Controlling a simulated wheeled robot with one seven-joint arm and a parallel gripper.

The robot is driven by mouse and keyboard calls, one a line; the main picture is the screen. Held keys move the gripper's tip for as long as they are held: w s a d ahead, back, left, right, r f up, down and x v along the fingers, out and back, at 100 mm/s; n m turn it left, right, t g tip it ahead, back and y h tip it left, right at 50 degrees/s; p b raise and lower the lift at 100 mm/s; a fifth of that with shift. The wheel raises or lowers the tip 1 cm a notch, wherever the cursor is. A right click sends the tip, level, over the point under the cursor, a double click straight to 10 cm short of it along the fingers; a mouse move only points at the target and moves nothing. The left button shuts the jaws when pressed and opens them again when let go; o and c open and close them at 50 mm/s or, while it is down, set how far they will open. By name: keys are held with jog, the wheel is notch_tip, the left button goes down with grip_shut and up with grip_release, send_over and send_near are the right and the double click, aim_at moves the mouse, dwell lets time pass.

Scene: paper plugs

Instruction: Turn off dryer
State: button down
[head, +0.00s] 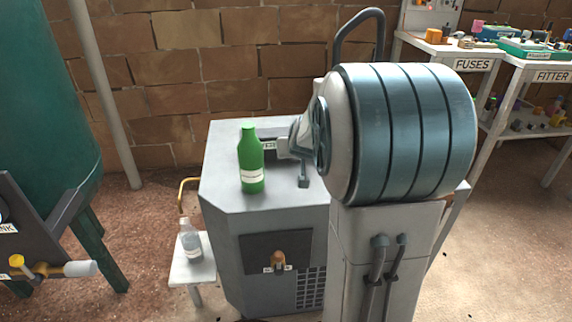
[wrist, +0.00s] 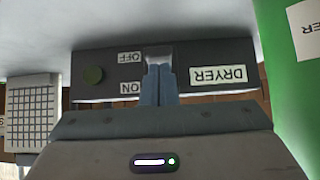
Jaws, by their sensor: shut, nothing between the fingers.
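The dark dryer panel (wrist: 200,60) shows upside down in the wrist view, with a DRYER label (wrist: 218,75), an OFF label (wrist: 130,57) and an ON label (wrist: 130,88). A dark green round button or lamp (wrist: 93,75) sits at its left. My gripper (wrist: 158,72) is shut and empty, its fingertips over the switch spot between the labels. The fingers mostly hide the switch, so I cannot tell its position or whether they touch it. In the head view, the panel (head: 267,144) is on top of a grey cabinet (head: 222,165), partly hidden by my arm.
A green bottle (head: 251,160) stands on the cabinet just left of the panel; it also edges the wrist view (wrist: 290,90). A clear bottle (head: 190,240) stands on a small white stand (head: 180,272). An orange-brown handle (head: 278,260) is on the cabinet's front.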

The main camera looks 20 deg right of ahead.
jog(key=shift+s+d+f+b, duration=0.1)
jog(key=shift+f+b, duration=0.25)
jog(key=shift+b, duration=0.2)
jog(key=shift+r, duration=0.25)
jog(key=shift+p, duration=0.3)
jog(key=shift+r+p, duration=0.6)
jog(key=shift+r, duration=0.2)
